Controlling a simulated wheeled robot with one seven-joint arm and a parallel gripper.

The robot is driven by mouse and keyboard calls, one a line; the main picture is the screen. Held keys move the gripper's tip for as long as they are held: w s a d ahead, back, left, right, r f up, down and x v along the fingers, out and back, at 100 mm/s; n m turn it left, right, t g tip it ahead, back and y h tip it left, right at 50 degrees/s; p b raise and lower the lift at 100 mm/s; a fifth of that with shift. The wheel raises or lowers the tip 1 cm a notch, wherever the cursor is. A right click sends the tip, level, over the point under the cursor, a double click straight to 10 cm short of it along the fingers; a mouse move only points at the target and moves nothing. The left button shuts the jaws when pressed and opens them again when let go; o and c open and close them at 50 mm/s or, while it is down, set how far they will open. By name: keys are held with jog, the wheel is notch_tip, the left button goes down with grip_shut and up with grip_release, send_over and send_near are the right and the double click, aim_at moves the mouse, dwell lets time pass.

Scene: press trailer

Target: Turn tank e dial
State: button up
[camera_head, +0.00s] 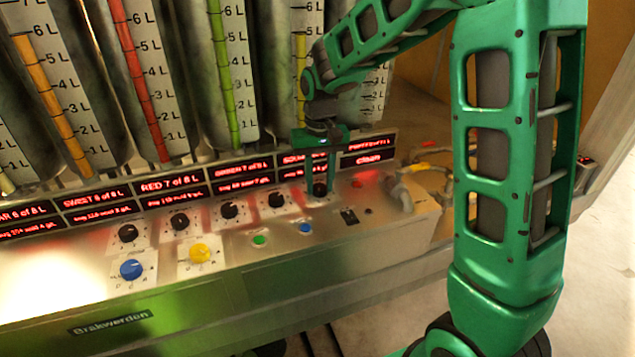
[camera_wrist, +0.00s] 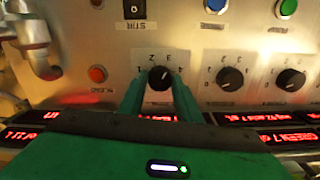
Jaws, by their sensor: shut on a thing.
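A row of several black dials runs along the sloped metal panel (camera_head: 205,285) below red-lit displays. The dial at the right end of the row (camera_head: 319,189) is between the fingers of my gripper (camera_head: 319,172). In the wrist view this black dial (camera_wrist: 159,77) has a white pointer mark and sits on a white scale plate (camera_wrist: 160,96). The two green fingers of my gripper (camera_wrist: 159,84) are shut on it from both sides. No letter naming the tank is readable at this dial.
Neighbouring black dials (camera_head: 276,200) stand close to the left. A black switch (camera_head: 349,216) and pipework (camera_head: 400,195) are to the right.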

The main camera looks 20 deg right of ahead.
aim_at(319, 186)
jog(key=n, duration=0.5)
jog(key=shift+w+r+n, duration=0.1)
jog(key=shift+w+n, duration=0.05)
jog(key=shift+n, duration=0.15)
jog(key=n, duration=0.4)
jog(key=shift+n, duration=0.3)
jog(key=o, duration=1.1)
notch_tip(319, 186, up, 11)
jog(key=shift+f, duration=0.2)
